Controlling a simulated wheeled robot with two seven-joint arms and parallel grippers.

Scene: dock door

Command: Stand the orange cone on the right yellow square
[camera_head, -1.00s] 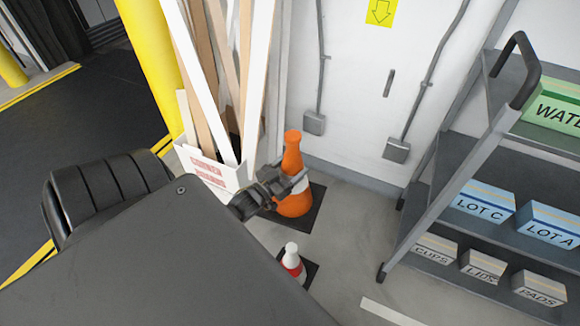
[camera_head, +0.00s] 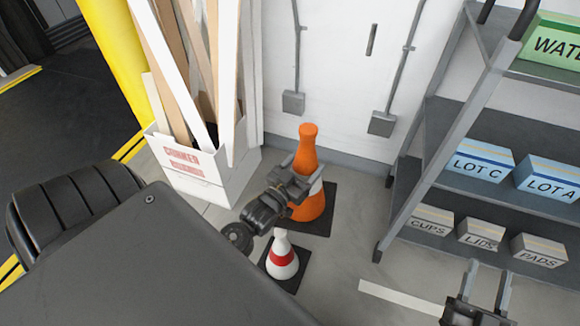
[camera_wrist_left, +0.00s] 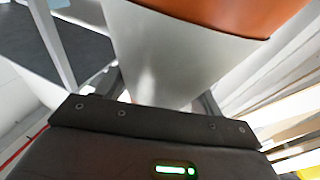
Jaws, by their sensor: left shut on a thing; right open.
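The orange cone (camera_head: 308,150) stands upright on a dark square base (camera_head: 322,222) in the head view, with a white band around its middle. My left gripper (camera_head: 300,183) is shut on the cone at the band. In the left wrist view the white band (camera_wrist_left: 170,55) fills the space between the fingers, with orange above it. My right gripper (camera_head: 487,283) is open and empty at the lower right, well apart from the cone. I see no yellow square on the floor in these views.
A smaller white-and-red cone (camera_head: 282,258) stands close in front of the orange one. A white bin of boards (camera_head: 205,180) is behind left, beside a yellow post (camera_head: 115,60). A grey shelf cart (camera_head: 440,150) with boxes stands right. Grey floor lies between.

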